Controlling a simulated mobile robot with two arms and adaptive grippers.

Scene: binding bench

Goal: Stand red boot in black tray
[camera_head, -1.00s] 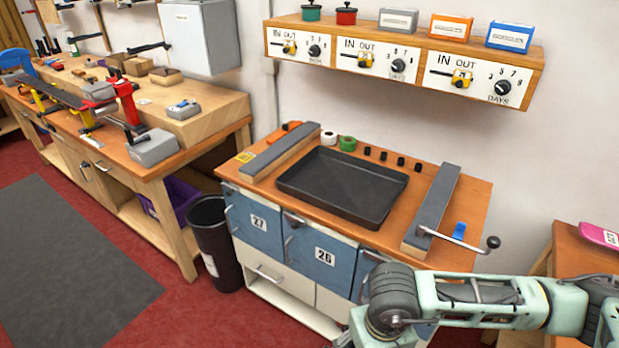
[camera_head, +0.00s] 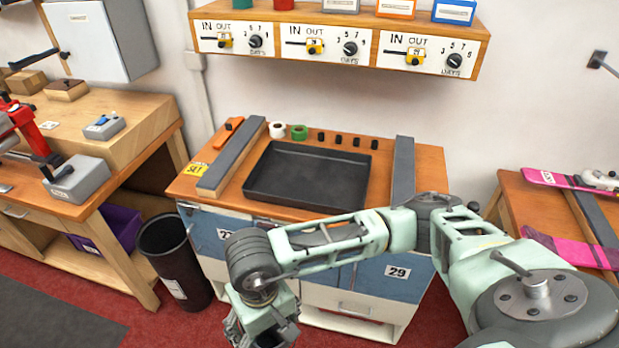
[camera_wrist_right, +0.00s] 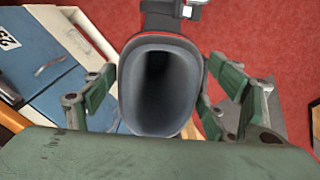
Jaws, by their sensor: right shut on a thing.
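The black tray (camera_head: 308,178) lies empty on the wooden top of the blue cabinet in the head view. My right gripper (camera_head: 262,326) hangs at the bottom of the head view, low in front of the cabinet and below the tray's level. In the right wrist view my right gripper (camera_wrist_right: 160,88) is shut on the boot (camera_wrist_right: 157,92), with fingers on both sides of it. The boot's grey-lined opening with a thin red edge faces the camera; most of its outside is hidden. I cannot make out the boot in the head view. My left gripper is not in view.
Grey-topped bars (camera_head: 233,155) and (camera_head: 403,170) flank the tray. Tape rolls (camera_head: 298,132) and small black pegs stand behind it. A dial shelf (camera_head: 335,45) hangs above. A black bin (camera_head: 172,255) stands left of the cabinet; pink skis (camera_head: 570,252) lie on the right table.

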